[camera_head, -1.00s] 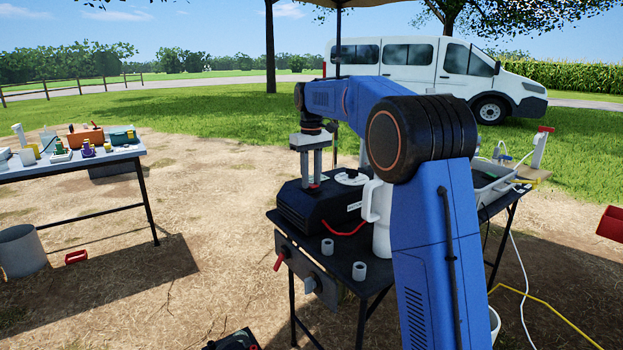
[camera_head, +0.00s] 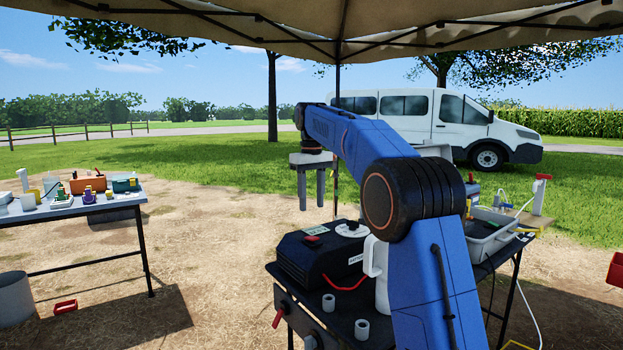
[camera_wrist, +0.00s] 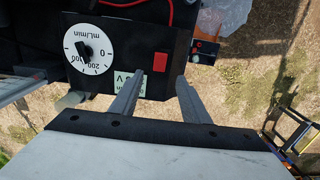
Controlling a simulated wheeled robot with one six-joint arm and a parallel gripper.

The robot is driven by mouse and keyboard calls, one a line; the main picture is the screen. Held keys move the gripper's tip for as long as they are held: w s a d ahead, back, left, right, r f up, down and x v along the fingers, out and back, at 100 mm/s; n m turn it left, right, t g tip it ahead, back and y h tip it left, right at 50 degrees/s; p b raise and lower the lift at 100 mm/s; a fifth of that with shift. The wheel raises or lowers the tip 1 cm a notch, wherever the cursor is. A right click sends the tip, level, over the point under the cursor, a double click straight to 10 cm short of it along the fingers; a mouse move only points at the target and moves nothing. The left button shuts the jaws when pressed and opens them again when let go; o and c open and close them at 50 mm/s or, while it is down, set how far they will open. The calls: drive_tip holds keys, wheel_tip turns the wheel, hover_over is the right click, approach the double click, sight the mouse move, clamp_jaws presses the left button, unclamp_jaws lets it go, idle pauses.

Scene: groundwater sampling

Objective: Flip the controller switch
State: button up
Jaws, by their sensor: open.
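The controller (camera_head: 322,264) is a black box on the dark table, with a red switch (camera_head: 312,239), a small green display (camera_head: 316,231) and a white dial (camera_head: 352,229) on its top. In the wrist view the red switch (camera_wrist: 160,62) lies just beyond my fingertips, close to the right finger. The dial (camera_wrist: 88,50) there is marked in mL/min. My gripper (camera_head: 312,207) points down, open and empty, above the controller and apart from it. Its two fingers also show in the wrist view (camera_wrist: 158,85). Which way the switch is set is too small to tell.
A white jug (camera_head: 374,272) stands right of the controller, beside my arm. Two small grey cups (camera_head: 361,329) sit at the table's front. A grey tub (camera_head: 490,235) is at the right. Another table (camera_head: 65,208) with containers stands at the left.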

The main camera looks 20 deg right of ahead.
wheel_tip(320, 180, up, 7)
drive_tip(key=shift+r, duration=0.15)
drive_tip(key=shift+s, duration=0.1)
idle(0.4)
